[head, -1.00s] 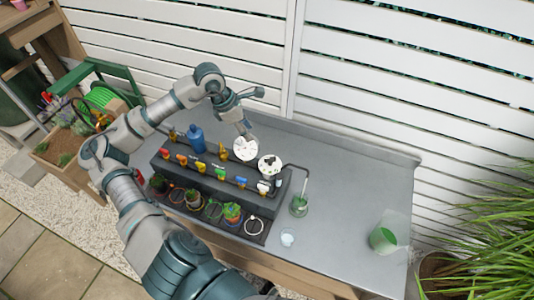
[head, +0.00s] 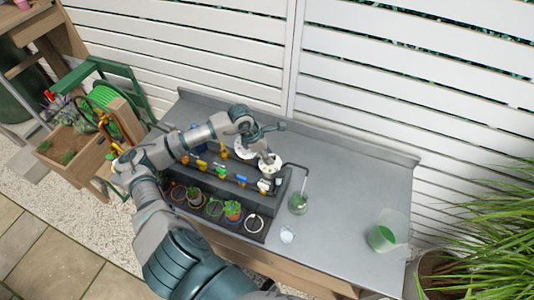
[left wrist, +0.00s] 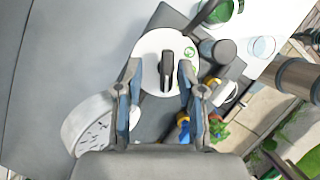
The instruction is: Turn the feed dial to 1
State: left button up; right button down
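The dial under my left gripper is a white disc (left wrist: 150,52) with a dark raised knob (left wrist: 168,72) and green marks on its face. In the head view this disc (head: 272,170) is the right one of two, partly covered by my gripper. A second white dial (left wrist: 90,125) with small dark marks lies beside it, and it shows behind my arm in the head view (head: 243,148). My left gripper (left wrist: 158,70) is open, its fingers apart on either side of the knob. I cannot tell whether they touch it. The dial's numbers are too small to read. My right gripper is not in view.
A bent pipe over a green-filled glass (head: 298,203), a clear cup (head: 287,234) and a green-filled container (head: 381,238) stand right. The bench's right half is mostly clear.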

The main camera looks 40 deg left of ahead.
pick_arm(q)
jog(key=shift+d+r, duration=0.15)
jog(key=shift+d, duration=0.1)
jog(key=shift+d+r, duration=0.1)
jog(key=shift+d, duration=0.35)
grip_shut()
jog(key=shift+a, duration=0.2)
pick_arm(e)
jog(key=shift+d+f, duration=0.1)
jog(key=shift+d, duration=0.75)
